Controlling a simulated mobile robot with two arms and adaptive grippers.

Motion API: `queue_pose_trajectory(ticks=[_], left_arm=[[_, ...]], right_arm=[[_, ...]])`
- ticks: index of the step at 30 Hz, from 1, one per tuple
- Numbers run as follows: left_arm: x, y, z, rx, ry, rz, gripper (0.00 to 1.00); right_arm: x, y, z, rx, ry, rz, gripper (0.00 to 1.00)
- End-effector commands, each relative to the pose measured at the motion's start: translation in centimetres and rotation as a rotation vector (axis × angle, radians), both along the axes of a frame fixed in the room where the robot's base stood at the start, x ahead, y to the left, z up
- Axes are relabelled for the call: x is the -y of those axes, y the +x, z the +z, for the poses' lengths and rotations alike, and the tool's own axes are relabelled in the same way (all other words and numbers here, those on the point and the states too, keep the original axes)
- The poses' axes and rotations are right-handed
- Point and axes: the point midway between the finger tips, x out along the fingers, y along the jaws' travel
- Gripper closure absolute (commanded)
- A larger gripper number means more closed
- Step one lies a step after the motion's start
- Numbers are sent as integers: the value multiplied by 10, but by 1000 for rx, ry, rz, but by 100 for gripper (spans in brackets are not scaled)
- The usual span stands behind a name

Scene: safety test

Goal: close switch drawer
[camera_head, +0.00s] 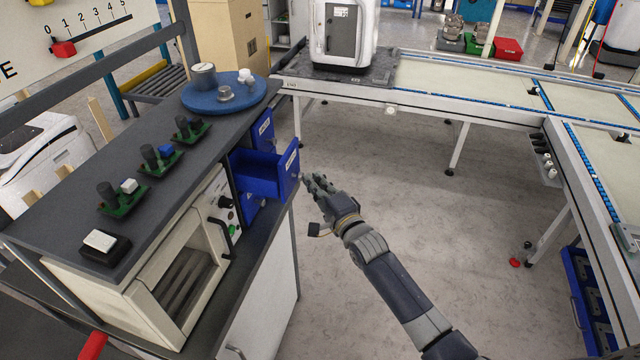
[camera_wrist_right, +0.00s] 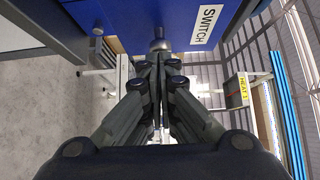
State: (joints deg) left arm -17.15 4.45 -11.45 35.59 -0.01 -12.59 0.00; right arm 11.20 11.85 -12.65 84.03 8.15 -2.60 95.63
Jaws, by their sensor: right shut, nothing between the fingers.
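The blue switch drawer (camera_head: 268,175) is pulled out of the cabinet on the bench in the head view. Its front, with a white label reading SWITCH (camera_wrist_right: 207,22), fills the top of the right wrist view. A round knob (camera_wrist_right: 160,45) sticks out from the drawer front. My right gripper (camera_head: 312,182) is just to the right of the drawer front. Its fingers are shut and empty, with the fingertips (camera_wrist_right: 159,62) at or very close to the knob; I cannot tell whether they touch. My left gripper is not in view.
The bench top (camera_head: 60,205) carries green circuit boards (camera_head: 158,160) and a blue round plate (camera_head: 200,97). A white oven-like box (camera_head: 180,270) stands below.

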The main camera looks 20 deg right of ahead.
Motion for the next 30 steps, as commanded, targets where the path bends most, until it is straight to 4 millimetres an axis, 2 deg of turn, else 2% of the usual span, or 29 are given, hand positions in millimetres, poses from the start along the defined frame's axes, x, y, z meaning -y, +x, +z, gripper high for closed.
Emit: queue_pose_trajectory(ticks=[9,15,20,30], left_arm=[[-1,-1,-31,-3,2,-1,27],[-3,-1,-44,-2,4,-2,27],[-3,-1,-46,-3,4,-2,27],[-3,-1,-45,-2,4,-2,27]], right_arm=[[-68,46,-3,2,11,2,100],[-98,66,-2,2,4,1,100],[-107,71,0,1,1,3,100],[-108,71,2,3,2,4,100]])
